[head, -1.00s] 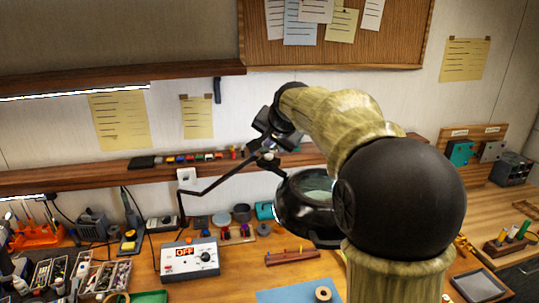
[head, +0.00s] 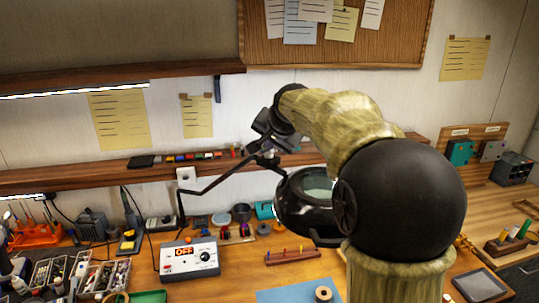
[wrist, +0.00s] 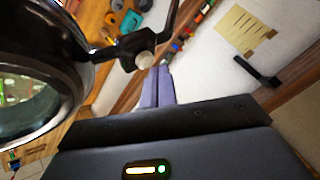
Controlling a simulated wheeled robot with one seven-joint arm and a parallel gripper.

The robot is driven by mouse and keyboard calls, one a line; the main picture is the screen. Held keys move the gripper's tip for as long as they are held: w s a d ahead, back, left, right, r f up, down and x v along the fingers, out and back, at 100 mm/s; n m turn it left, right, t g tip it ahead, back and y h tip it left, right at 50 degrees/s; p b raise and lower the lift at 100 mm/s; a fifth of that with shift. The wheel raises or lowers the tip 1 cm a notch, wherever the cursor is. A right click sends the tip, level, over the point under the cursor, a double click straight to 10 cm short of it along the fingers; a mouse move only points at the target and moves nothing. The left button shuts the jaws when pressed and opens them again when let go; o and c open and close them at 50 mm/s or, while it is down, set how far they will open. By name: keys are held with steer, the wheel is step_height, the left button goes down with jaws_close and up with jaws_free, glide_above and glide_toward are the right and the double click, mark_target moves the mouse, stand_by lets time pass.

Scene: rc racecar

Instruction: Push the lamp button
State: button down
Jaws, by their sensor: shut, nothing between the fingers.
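The magnifier lamp (head: 281,213) has a black ring head with a glass lens and hangs from a thin black jointed arm over the bench. Its ring fills the left of the wrist view (wrist: 78,72). A pale round button (wrist: 145,61) sits on the dark joint beside the ring. My gripper (wrist: 158,70) is shut and empty, its bluish fingertips just beside the button in that picture; I cannot tell whether they touch it. In the head view my gripper (head: 262,142) is just above the lamp joint (head: 267,160), and the button is hard to make out.
A wooden shelf (head: 90,178) with small coloured items runs along the wall behind the lamp. A white box reading OFF (head: 188,259), a small wooden rack (head: 293,256) and a blue mat (head: 287,292) are on the bench below. My arm covers the right middle of the head view.

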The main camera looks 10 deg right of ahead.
mark_target(270, 155)
steer(key=shift+f+b, duration=0.4)
steer(key=shift+f, duration=0.05)
stand_by(0.8)
steer(key=shift+r+p, duration=0.9)
steer(key=shift+r, duration=0.05)
step_height(270, 155, up, 6)
steer(key=p, duration=0.5)
stand_by(0.4)
